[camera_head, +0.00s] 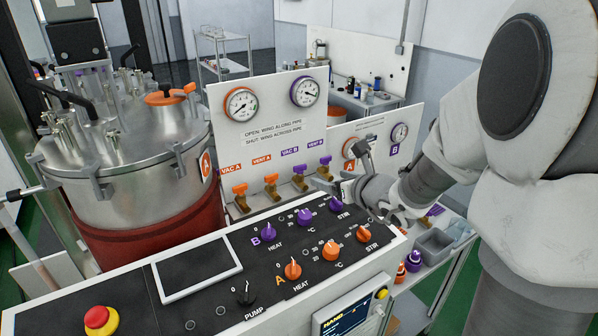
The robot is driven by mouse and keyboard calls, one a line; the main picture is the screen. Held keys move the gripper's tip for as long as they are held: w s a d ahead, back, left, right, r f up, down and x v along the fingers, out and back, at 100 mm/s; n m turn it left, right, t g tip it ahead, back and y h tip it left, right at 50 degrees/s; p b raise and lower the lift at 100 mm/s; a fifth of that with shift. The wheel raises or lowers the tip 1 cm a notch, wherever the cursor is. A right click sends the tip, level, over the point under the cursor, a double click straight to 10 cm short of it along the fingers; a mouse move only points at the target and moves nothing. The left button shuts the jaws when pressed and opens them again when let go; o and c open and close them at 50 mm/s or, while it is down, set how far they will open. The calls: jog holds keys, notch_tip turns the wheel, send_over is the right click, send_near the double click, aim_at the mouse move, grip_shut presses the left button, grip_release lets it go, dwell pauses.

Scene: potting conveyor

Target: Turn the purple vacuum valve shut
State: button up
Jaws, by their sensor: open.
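The purple vacuum valve (299,169), under the VAC B label, is third from the left in a row of brass valves on the white panel. Its purple wing shows above the brass body, but at this size I cannot tell whether it lies along or across the pipe. My gripper (327,185) is open and empty, to the right of this valve. It appears just below the purple VENT B valve (326,161), and I cannot tell whether it touches anything.
Orange VAC A (240,190) and VENT A (271,179) valves stand to the left. Below is a black control panel (200,268) with purple and orange knobs and a red stop button (97,319). A steel vessel (125,165) stands at left. Gauges sit above the valves.

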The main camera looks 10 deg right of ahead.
aim_at(301, 168)
jog(key=p+x, duration=0.2)
jog(key=x, duration=1.5)
jog(key=shift+r, duration=0.1)
jog(key=shift+c, duration=0.2)
grip_shut()
jog(key=shift+d+r+n+y+p, duration=0.1)
jog(key=shift+n+y+p, duration=0.3)
jog(key=shift+n+y, duration=0.3)
jog(key=shift+y, duration=0.3)
jog(key=shift+o, duration=0.2)
grip_release()
